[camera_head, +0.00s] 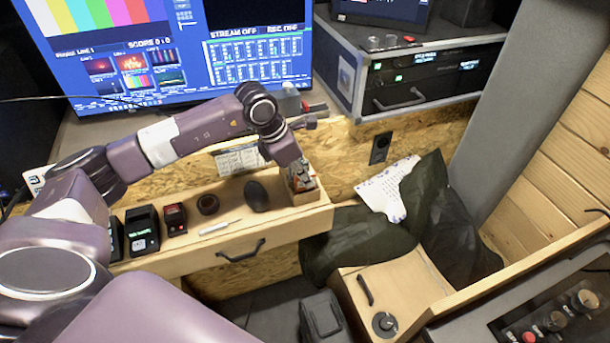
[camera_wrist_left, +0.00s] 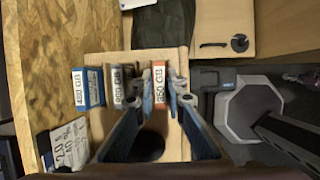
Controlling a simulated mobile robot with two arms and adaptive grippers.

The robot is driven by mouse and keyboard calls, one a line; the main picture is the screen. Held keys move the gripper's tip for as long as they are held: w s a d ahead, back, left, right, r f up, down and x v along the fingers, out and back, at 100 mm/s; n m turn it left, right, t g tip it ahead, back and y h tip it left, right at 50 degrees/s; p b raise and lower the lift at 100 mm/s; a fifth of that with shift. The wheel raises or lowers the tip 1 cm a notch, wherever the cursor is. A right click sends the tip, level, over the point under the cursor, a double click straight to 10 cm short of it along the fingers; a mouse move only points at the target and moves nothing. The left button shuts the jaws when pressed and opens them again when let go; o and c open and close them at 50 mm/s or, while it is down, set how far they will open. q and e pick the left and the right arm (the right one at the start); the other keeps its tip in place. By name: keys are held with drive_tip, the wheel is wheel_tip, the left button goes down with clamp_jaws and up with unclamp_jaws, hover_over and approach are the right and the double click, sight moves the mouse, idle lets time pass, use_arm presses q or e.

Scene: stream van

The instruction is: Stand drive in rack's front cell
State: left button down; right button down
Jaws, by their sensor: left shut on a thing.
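My left gripper (camera_head: 301,180) reaches down into the right end of the open drawer. In the left wrist view, its fingers (camera_wrist_left: 161,92) are shut on the orange-labelled drive (camera_wrist_left: 159,86), which stands upright with its label facing the camera. A grey-labelled drive (camera_wrist_left: 118,82) stands just left of it, and a blue-labelled drive (camera_wrist_left: 88,88) is further left. In the head view, the gripper and drives crowd together at the drawer's end (camera_head: 303,194). The rack is mostly hidden by them, so I cannot tell which cell the held drive is over or in.
The wooden drawer (camera_head: 190,262) also holds black devices (camera_head: 142,229), a red-fronted box (camera_head: 175,219), a dark ring (camera_head: 208,204), a white marker (camera_head: 220,227) and a black oval object (camera_head: 256,196). A dark bag (camera_head: 360,240) lies to the right. The monitor (camera_head: 200,50) stands behind.

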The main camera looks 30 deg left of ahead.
use_arm(q)
drive_tip(key=shift+f, duration=0.25)
drive_tip(key=c, duration=1.9)
unclamp_jaws()
drive_tip(key=shift+r, duration=0.1)
drive_tip(key=v, duration=1.2)
